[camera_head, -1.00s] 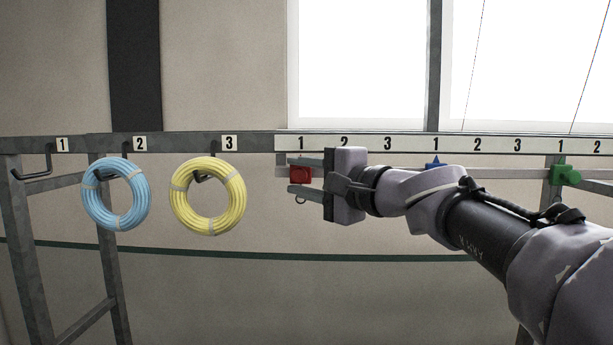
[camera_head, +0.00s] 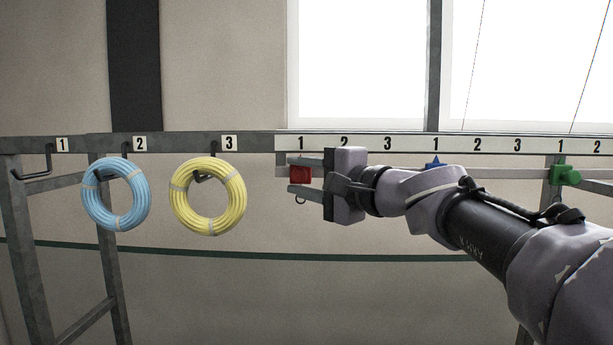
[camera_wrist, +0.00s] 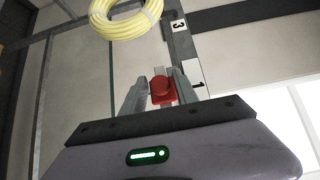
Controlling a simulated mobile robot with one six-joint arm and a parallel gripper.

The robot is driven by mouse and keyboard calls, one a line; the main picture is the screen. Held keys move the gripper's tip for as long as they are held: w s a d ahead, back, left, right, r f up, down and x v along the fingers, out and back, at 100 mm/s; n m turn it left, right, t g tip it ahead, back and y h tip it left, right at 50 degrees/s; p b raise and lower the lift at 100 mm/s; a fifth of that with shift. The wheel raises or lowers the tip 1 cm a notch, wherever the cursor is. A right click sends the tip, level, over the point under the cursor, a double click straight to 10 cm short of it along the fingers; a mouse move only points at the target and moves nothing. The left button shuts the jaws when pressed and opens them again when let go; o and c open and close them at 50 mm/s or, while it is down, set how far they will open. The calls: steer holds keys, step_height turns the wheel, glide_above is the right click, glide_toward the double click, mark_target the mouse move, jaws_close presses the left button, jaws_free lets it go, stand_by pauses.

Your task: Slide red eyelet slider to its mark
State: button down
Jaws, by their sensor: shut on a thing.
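The red eyelet slider (camera_head: 300,174) sits on the grey rail below the left-hand mark 1 (camera_head: 301,143) in the head view. A small ring hangs beneath it. My gripper (camera_head: 298,176) reaches in from the right, one finger above and one below the slider's front, and is shut on it. In the wrist view the red slider (camera_wrist: 162,90) shows between the two fingers (camera_wrist: 161,92) of my gripper, with the label 1 to its right. Marks 2 (camera_head: 344,142) and 3 (camera_head: 388,143) lie further right. My wrist hides part of the rail under them.
A blue slider (camera_head: 434,163) and a green slider (camera_head: 566,175) are on the rail to the right. A light-blue coil (camera_head: 140,205) and a yellow coil (camera_head: 239,200) hang from hooks at left. My arm crosses in front of the right part of the rail.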

steer(key=shift+d+r, duration=0.1)
steer(key=shift+r, duration=0.1)
steer(key=shift+d+f+b, duration=0.1)
steer(key=shift+d+b, duration=0.2)
steer(key=d+b, duration=0.3)
steer(key=d, duration=1.2)
steer(key=shift+s, duration=0.35)
steer(key=shift+d, duration=0.1)
steer(key=c, duration=1.2)
jaws_free()
steer(key=shift+c, duration=0.2)
steer(key=shift+w+d, duration=0.15)
steer(key=shift+w, duration=0.1)
steer(key=shift+s, duration=0.15)
steer(key=b+v, duration=0.3)
steer(key=v, duration=1.4)
steer(key=shift+d+b, duration=0.2)
steer(key=shift+b, duration=0.2)
